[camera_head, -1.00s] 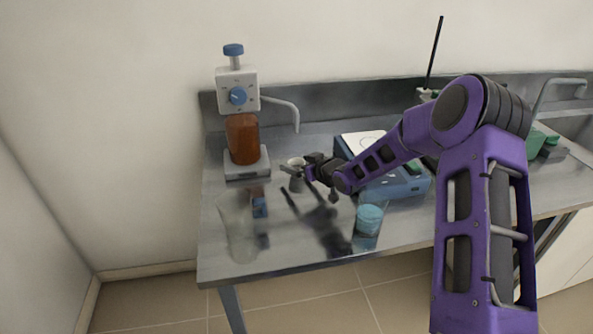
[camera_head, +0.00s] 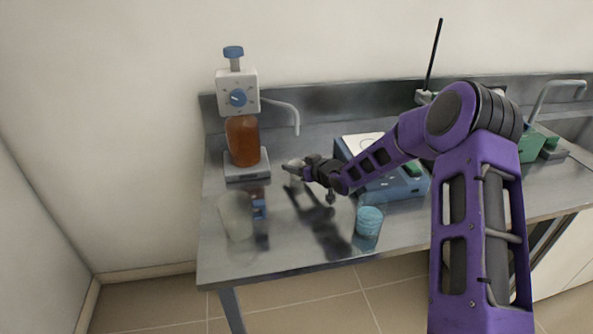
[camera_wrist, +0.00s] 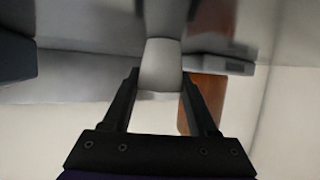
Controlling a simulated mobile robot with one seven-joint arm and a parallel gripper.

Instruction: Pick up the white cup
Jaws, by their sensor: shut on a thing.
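The white cup (camera_wrist: 161,66) shows in the wrist view as a pale grey-white shape between the two dark fingers of my gripper (camera_wrist: 161,85). In the head view the cup (camera_head: 293,166) is small and partly hidden by my gripper (camera_head: 298,170). My gripper is shut on the cup, over the steel bench near the dispenser. I cannot tell how far the cup is from the bench top.
The dispenser's amber bottle (camera_head: 242,141) stands left of my gripper on a grey base (camera_head: 247,166). A blue device (camera_head: 404,187) lies under my arm. A glass of blue liquid (camera_head: 369,220) stands near the front. A clear beaker (camera_head: 236,216) stands front left.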

